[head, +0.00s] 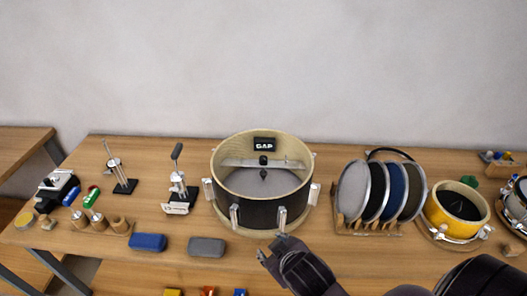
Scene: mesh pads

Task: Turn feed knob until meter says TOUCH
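A dark drum shell (252,212) with a pale wooden rim stands upright on the table near the middle. A grey bar (240,162) spans its opening. A small black knob (263,160) sits at the bar's middle, with a dark pointed tip below it; I take this to be the feed knob. A black meter (265,144) at the far inner wall reads "GAP". My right gripper (272,246) is in front of the drum, near its lower front edge in the picture, apart from the knob. Its two fingertips look spread with nothing between them. My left gripper is not in view.
A rack of round mesh pads (352,190) stands right of the drum, then a yellow drum (455,207). Two small stands (179,187) are to the left. A blue case (148,242) and a grey case (207,247) lie at the front left.

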